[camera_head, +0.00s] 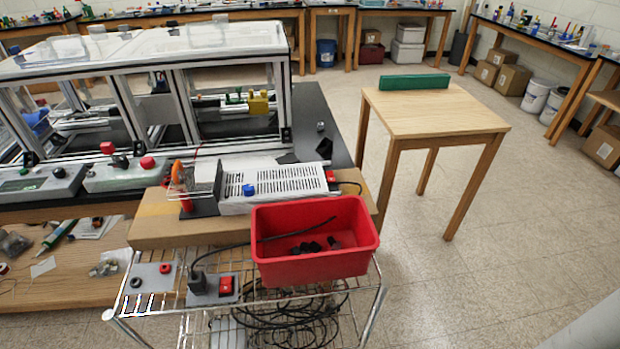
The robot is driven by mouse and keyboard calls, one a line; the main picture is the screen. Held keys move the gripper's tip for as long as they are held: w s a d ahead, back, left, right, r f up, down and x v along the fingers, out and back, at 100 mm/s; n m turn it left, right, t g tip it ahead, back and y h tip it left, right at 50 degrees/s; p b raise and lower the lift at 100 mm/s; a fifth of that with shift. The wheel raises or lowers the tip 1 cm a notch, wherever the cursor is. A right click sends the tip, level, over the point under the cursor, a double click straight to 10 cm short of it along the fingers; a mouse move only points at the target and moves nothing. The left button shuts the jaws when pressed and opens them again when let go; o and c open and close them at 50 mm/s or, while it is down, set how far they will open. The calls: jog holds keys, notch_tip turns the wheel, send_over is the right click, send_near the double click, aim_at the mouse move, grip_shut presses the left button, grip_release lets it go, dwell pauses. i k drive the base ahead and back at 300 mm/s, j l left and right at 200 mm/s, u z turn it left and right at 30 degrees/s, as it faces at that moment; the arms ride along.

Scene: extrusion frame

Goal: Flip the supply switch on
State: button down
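A red switch (226,285) sits on a small grey plate on the wire cart, beside a black plug (198,283) with a cable rising from it. Another red switch-like part (331,176) is at the right end of a white slotted unit (272,184), which also has a blue knob (249,190). I cannot tell which of the two is the supply switch. Whether either is on or off is too small to tell. My gripper is not in view.
A red bin (315,268) with black pieces stands right beside the grey plate on the wire cart (366,318). Coiled black cables lie on the cart's lower level. A wooden table (440,112) holds a green block (414,82).

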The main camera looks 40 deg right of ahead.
aim_at(331, 176)
jog(key=k+l+z, duration=0.15)
jog(key=l, duration=1)
jog(key=l+z, duration=0.15)
jog(key=l, duration=0.95)
